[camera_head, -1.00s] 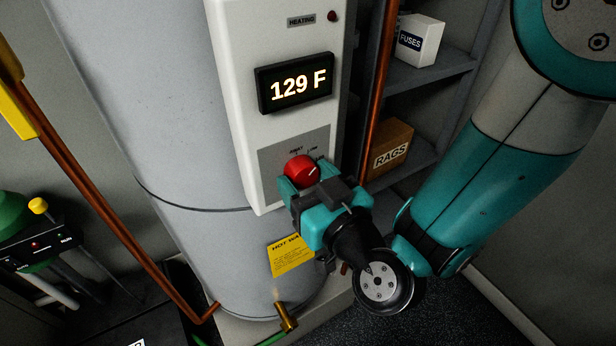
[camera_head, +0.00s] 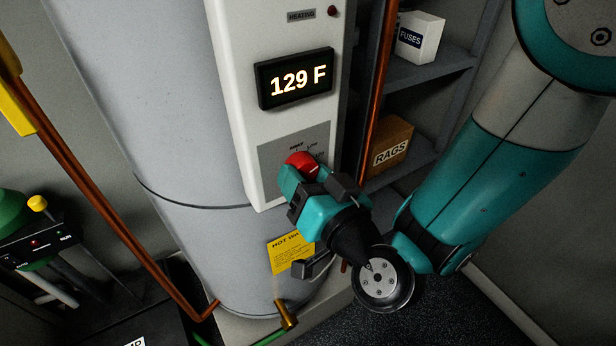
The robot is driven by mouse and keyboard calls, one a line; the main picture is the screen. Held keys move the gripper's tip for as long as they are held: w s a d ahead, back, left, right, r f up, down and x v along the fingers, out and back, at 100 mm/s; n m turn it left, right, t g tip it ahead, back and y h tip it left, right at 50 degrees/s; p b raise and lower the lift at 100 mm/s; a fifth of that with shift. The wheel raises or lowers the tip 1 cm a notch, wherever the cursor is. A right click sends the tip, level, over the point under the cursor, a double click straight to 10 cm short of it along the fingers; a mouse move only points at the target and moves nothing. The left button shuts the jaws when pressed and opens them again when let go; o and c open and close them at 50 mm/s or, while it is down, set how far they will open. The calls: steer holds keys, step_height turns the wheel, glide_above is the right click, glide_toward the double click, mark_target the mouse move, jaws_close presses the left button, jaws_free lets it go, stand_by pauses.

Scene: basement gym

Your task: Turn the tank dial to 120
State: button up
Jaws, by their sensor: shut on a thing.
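The red tank dial (camera_head: 301,160) sits on a grey plate (camera_head: 270,160) low on the white control box of the tank. My gripper (camera_head: 296,177) is shut on the dial, coming from the lower right, and hides most of it and some of the markings. The small words above the dial are hard to read; one looks like LOW. The display (camera_head: 296,80) above reads 129 F. A HEATING label (camera_head: 301,16) and a dark red lamp (camera_head: 332,11) are at the top of the box.
The grey tank (camera_head: 150,120) fills the left middle. A copper pipe (camera_head: 378,90) runs beside the box, near shelves with a FUSES box (camera_head: 419,37) and a RAGS box (camera_head: 388,150). Another copper pipe (camera_head: 110,215) slants at left.

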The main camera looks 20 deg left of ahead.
steer(key=shift+r+m, duration=0.1)
steer(key=shift+m, duration=1.9)
steer(key=o, duration=0.9)
steer(key=shift+s, duration=0.1)
steer(key=shift+b, duration=0.35)
